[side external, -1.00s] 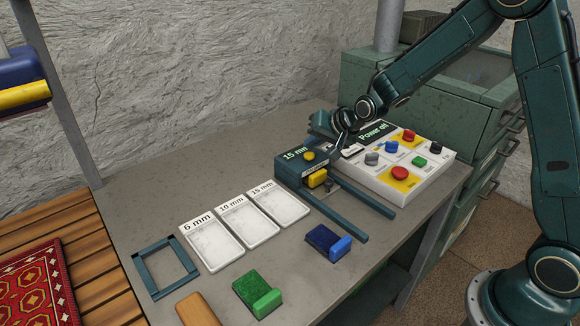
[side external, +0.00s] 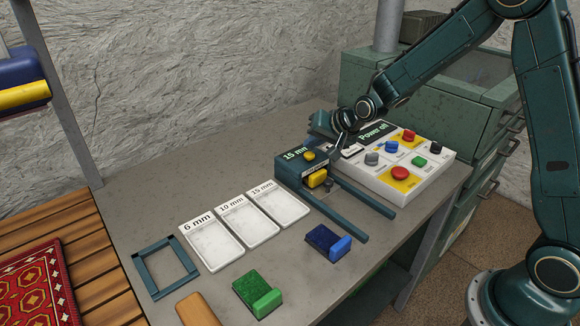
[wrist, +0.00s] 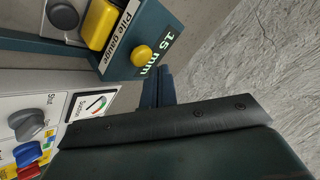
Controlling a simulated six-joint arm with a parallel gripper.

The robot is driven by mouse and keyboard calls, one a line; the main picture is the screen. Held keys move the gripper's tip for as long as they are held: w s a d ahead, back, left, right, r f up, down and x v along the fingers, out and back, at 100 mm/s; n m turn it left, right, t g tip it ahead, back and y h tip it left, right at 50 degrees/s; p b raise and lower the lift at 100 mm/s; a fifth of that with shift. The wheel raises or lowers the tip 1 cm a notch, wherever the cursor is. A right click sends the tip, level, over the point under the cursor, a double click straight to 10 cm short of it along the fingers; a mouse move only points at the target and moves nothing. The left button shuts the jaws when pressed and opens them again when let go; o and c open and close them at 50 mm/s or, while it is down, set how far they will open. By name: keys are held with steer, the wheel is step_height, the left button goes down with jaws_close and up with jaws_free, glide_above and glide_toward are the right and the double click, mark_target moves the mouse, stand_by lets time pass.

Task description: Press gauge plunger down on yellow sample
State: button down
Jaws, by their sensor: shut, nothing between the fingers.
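The pile gauge (side external: 290,172) is a dark teal block on the bench, its display reading 15 mm. A round yellow knob (side external: 309,155) stands on its top; I cannot tell how far down it is. The yellow sample (side external: 317,179) sits at the gauge's front side. In the wrist view, the knob (wrist: 141,56), the yellow sample (wrist: 98,24) and the gauge body (wrist: 122,65) show at the upper middle. My gripper (side external: 338,153) is shut and empty, close beside the gauge's right rear. Its dark fingers (wrist: 157,88) appear below the knob in the wrist view, apart from it.
A white control panel (side external: 367,181) with coloured knobs reads Power off, right of the gauge. Two teal rails (side external: 350,222) extend forward. White labelled trays (side external: 247,219), a blue sample (side external: 328,241), a green sample (side external: 257,291) and a teal frame (side external: 164,268) lie on the bench.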

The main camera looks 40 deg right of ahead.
mark_target(313, 156)
steer(key=shift+f, duration=0.8)
stand_by(0.9)
steer(key=shift+s+f, duration=0.2)
steer(key=shift+f, duration=0.45)
stand_by(0.7)
steer(key=shift+r, duration=1.2)
steer(key=shift+w+r, duration=0.1)
steer(key=shift+r, duration=0.05)
steer(key=shift+r, duration=2.45)
